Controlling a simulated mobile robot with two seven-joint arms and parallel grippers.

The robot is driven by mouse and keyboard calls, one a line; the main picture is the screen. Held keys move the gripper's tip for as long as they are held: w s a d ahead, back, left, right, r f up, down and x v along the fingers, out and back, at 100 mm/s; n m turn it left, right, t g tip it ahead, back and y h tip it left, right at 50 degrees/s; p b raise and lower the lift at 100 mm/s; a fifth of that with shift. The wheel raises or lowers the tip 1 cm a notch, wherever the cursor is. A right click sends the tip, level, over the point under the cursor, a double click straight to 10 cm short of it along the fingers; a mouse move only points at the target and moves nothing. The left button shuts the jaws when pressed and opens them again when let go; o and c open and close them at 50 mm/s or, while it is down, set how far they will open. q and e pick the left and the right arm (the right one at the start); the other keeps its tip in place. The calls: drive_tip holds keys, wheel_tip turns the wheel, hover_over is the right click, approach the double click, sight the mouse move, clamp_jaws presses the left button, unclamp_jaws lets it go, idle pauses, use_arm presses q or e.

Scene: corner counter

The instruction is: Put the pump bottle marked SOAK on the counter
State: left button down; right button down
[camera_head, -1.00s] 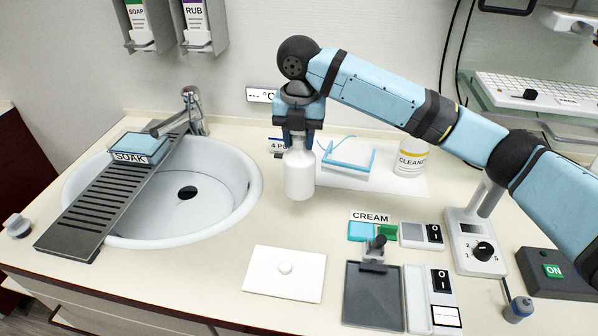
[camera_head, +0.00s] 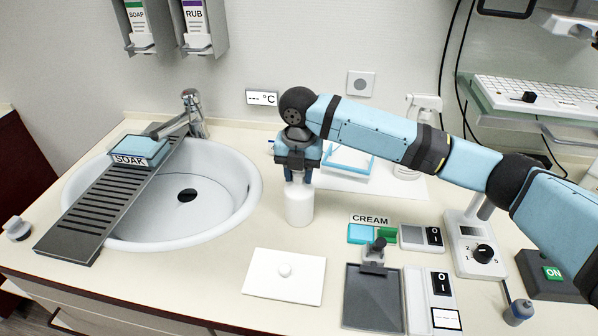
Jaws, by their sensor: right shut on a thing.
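My right gripper (camera_head: 298,178) points down over the counter (camera_head: 215,285), shut on the neck of a plain white bottle (camera_head: 299,207). The bottle is upright, right of the sink. Its base is at or very close to the counter; I cannot tell if it touches. No marking shows on its visible side, and its top is hidden by the gripper. The word SOAK shows on a blue-topped box (camera_head: 138,149) lying on the rack over the sink. My left gripper is not in view.
The sink (camera_head: 215,225) with its dark slatted rack (camera_head: 90,208) is at left. A white board (camera_head: 284,277) lies in front of the bottle. Behind my arm stands another pump bottle (camera_head: 425,103), partly hidden.

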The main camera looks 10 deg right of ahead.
drive_tip(key=c, duration=0.8)
unclamp_jaws()
drive_tip(key=shift+o, duration=0.2)
wheel_tip(320, 180, up, 12)
drive_tip(key=shift+r, duration=0.1)
